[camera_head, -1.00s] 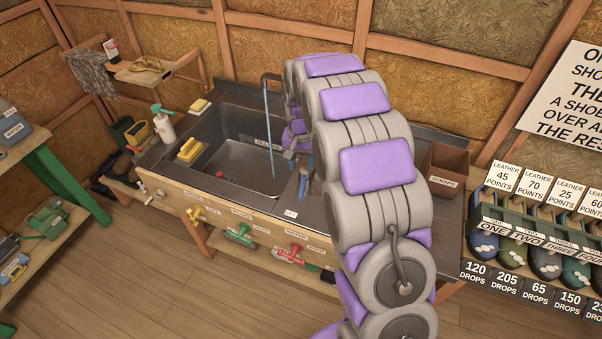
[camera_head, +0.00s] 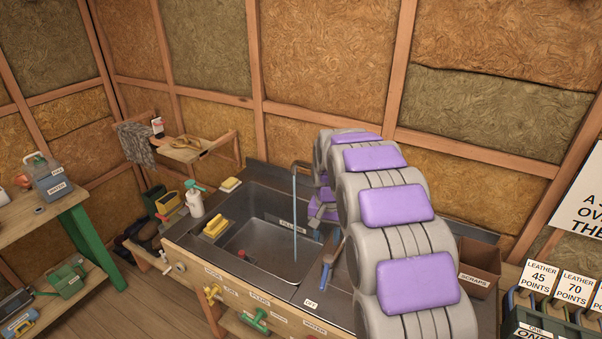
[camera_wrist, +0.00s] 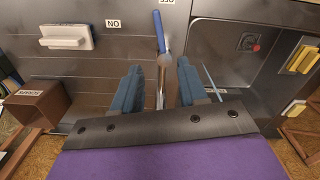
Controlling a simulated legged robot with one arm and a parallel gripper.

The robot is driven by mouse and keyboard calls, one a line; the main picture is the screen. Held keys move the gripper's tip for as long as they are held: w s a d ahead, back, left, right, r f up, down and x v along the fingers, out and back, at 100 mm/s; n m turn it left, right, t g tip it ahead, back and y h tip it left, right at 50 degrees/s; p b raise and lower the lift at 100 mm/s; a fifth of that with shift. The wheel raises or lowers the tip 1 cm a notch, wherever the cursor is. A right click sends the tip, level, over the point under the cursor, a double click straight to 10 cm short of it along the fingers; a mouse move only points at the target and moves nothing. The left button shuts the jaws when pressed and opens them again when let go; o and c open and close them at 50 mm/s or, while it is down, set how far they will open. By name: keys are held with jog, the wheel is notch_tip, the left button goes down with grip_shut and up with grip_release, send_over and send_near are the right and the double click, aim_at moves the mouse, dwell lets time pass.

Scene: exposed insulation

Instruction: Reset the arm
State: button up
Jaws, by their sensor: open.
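My arm of grey segments with purple pads (camera_head: 395,206) reaches over the sink counter in the head view and bends down at its far end. My gripper (camera_wrist: 160,88) shows two blue-teal fingers in the wrist view, spread apart with nothing gripped. In the head view my gripper (camera_head: 322,208) is partly hidden by the arm.
Water runs from the tap into the sink basin (camera_head: 265,262), where a red item (camera_wrist: 256,47) lies. Yellow sponges (camera_head: 215,228) and a soap bottle (camera_head: 195,203) stand left. A scraps box (camera_head: 480,268) is close right of my arm. Insulated walls rise behind.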

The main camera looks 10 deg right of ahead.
jog(key=s+r+n, duration=0.1)
jog(key=s+r, duration=0.2)
jog(key=s, duration=1.2)
jog(key=s+r+n+g, duration=0.1)
jog(key=s+r, duration=0.3)
jog(key=s, duration=1.1)
jog(key=shift+s+a+r+n, duration=0.3)
jog(key=shift+a+n, duration=0.15)
jog(key=shift+n, duration=0.15)
jog(key=shift+n+g, duration=0.4)
jog(key=shift+n, duration=0.3)
jog(key=s, duration=0.3)
jog(key=s+f, duration=0.1)
jog(key=s, duration=0.3)
jog(key=s+f, duration=0.1)
jog(key=s, duration=0.2)
jog(key=shift+s+a, duration=0.1)
jog(key=shift+s, duration=0.15)
jog(key=shift+o, duration=0.6)
jog(key=shift+s, duration=0.25)
